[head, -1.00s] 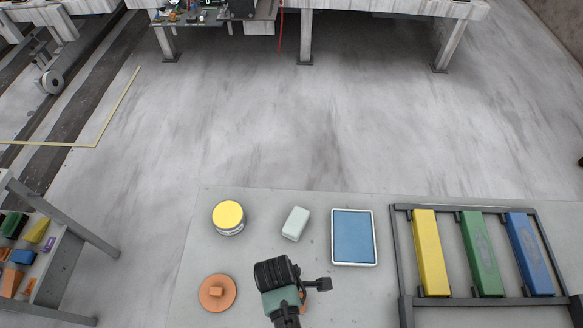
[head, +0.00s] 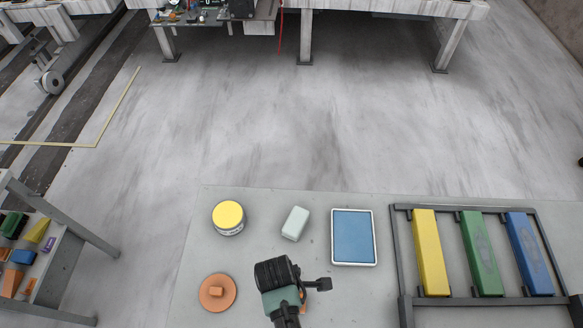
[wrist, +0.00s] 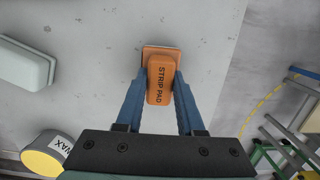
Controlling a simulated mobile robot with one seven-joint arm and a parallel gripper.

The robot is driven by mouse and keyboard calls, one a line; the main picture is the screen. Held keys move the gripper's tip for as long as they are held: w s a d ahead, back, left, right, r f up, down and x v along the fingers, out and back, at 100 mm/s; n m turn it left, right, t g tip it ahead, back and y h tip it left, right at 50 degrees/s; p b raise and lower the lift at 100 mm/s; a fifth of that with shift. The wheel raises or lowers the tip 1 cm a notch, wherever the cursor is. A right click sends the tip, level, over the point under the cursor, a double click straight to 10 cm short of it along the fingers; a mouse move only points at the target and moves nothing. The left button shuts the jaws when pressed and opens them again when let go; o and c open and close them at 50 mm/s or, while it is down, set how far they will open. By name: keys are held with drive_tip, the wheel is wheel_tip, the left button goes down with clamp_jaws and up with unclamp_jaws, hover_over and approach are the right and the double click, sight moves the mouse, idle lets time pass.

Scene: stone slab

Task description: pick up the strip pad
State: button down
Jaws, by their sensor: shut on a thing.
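The strip pad (wrist: 161,78) is an orange block lettered STRIP PAD on a wider, flat orange base. In the wrist view it sits between the two blue fingers of my gripper (wrist: 160,90), which are shut on its sides. In the head view my gripper (head: 282,292) is over the front part of the slab and hides nearly all of the strip pad; only a bit of orange shows at its right side. I cannot tell whether the pad's base touches the slab.
On the grey slab (head: 190,265) stand a yellow-lidded wax jar (head: 228,216), a pale block (head: 296,223), a blue tray (head: 353,238) and a round orange pad (head: 217,292). A dark rack (head: 396,255) with yellow, green and blue bars is at right.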

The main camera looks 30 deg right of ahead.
drive_tip(key=shift+r, duration=0.1)
wheel_tip(320, 180, up, 10)
drive_tip(key=shift+f+b, duration=0.1)
drive_tip(key=shift+b, duration=0.35)
drive_tip(key=c, duration=1)
unclamp_jaws()
drive_tip(key=shift+c, duration=0.2)
clamp_jaws()
